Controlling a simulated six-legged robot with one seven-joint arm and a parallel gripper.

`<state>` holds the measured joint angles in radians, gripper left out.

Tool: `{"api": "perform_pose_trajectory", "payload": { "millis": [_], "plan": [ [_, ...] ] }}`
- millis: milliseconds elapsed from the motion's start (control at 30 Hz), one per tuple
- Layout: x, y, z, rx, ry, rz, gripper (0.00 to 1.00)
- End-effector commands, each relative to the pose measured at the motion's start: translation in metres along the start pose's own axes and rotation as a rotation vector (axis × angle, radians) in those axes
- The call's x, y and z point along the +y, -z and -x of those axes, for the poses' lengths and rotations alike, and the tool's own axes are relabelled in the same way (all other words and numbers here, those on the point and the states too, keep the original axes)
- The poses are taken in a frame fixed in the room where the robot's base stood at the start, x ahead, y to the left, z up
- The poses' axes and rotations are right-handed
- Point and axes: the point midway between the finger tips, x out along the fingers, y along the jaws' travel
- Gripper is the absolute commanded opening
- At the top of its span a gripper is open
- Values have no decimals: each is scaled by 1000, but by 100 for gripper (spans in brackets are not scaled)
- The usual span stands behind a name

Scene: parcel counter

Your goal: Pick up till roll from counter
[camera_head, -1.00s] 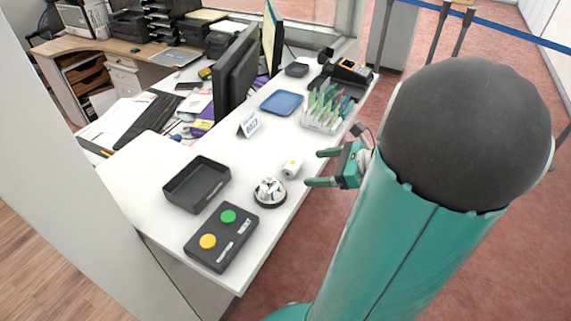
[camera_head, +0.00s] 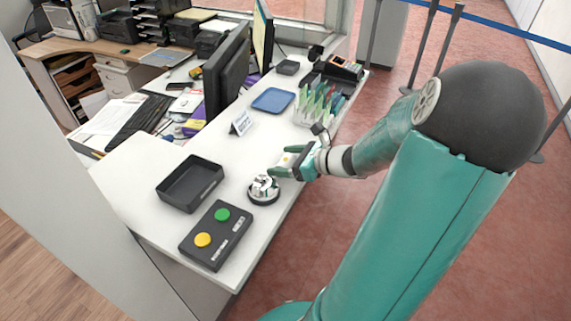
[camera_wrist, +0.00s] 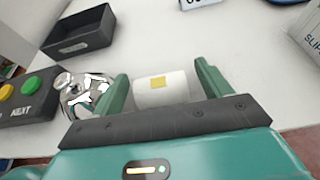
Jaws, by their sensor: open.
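The till roll (camera_wrist: 161,90) is a white cylinder with a yellow square, lying on the white counter. In the wrist view it lies between the two green fingers of my gripper (camera_wrist: 162,85), which are apart. In the head view the till roll (camera_head: 285,160) is partly hidden by my gripper (camera_head: 283,162), which reaches over the counter's right edge. The fingers stand on either side of the roll, and I cannot tell whether they touch it.
A silver service bell (camera_head: 263,188) stands close to the near finger. A black tray (camera_head: 190,184), a button box (camera_head: 216,236), a number sign (camera_head: 241,122), a blue tray (camera_head: 272,100) and a slip holder (camera_head: 318,105) are on the counter (camera_head: 140,163). Bare counter lies left of the roll.

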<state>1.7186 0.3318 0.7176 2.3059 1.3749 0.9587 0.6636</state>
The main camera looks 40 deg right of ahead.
Motion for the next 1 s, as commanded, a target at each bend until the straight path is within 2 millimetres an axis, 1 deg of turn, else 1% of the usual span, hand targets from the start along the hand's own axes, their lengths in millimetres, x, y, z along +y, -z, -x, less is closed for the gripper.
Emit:
{"api": "perform_pose_trajectory", "payload": {
  "millis": [33, 133, 233, 400, 467, 600, 633, 667, 1000],
  "plan": [
    [0, 0, -8, -2, -3, -1, 77],
    [1, 0, -18, -2, 0, 0, 77],
    [1, 0, -21, -1, 1, 1, 77],
    [0, 0, -21, 0, 1, 2, 77],
    [0, 0, -21, 0, 1, 2, 66],
    [0, 0, -21, 0, 1, 2, 38],
    [0, 0, -21, 0, 1, 2, 32],
    [0, 0, -21, 0, 1, 2, 29],
    [0, -2, -20, 0, 2, 3, 29]
  ]
}}
